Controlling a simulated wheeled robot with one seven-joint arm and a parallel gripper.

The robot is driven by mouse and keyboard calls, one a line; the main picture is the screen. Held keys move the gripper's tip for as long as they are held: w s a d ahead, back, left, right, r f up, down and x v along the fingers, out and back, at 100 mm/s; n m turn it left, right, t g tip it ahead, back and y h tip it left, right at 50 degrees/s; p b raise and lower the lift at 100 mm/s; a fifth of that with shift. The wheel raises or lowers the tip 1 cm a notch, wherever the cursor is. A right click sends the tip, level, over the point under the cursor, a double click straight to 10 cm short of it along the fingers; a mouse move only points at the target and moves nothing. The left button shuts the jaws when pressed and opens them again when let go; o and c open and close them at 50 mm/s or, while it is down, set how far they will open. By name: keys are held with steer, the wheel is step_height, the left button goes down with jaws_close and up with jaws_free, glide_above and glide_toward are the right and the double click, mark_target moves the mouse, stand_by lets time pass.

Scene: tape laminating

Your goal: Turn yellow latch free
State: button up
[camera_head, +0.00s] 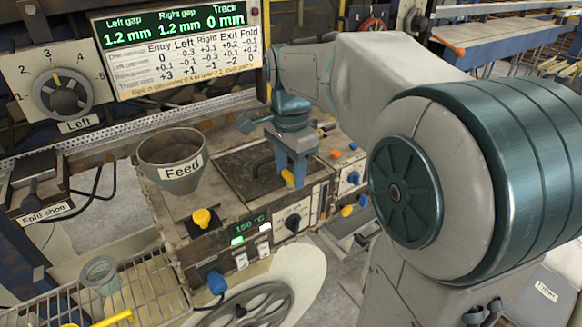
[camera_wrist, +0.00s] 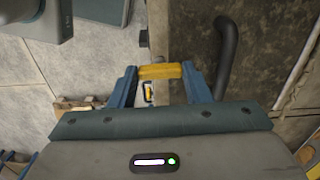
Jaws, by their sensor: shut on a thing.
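The yellow latch (camera_wrist: 160,71) is a short yellow bar held between the two blue fingers of my gripper (camera_wrist: 160,75) in the wrist view. In the head view my gripper (camera_head: 291,177) points down at the front right edge of the machine's top. The yellow latch (camera_head: 288,179) shows at its fingertips there, partly hidden by the fingers. Its mount cannot be made out. A black curved handle (camera_wrist: 227,55) lies just right of the fingers in the wrist view, on the dark lid (camera_head: 245,175).
The feed hopper (camera_head: 175,160) stands left of the lid, with a yellow knob (camera_head: 203,218) in front of it. A blue knob (camera_head: 216,282) and a handwheel (camera_head: 245,307) are lower down. The display panel (camera_head: 180,45) hangs behind. Dials and switches line the machine's front.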

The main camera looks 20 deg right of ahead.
mark_target(290, 174)
steer(key=n, duration=0.4)
steer(key=shift+r+n+p, duration=0.1)
steer(key=shift+n+p, duration=0.2)
steer(key=shift+p, duration=0.1)
steer(key=n, duration=0.4)
steer(key=shift+n+p, duration=0.3)
steer(key=n, duration=0.4)
steer(key=shift+n+p, duration=0.4)
steer(key=shift+n, duration=1.7)
steer(key=shift+w, duration=0.1)
steer(key=o, duration=1)
step_height(290, 174, up, 14)
steer(key=shift+f, duration=0.1)
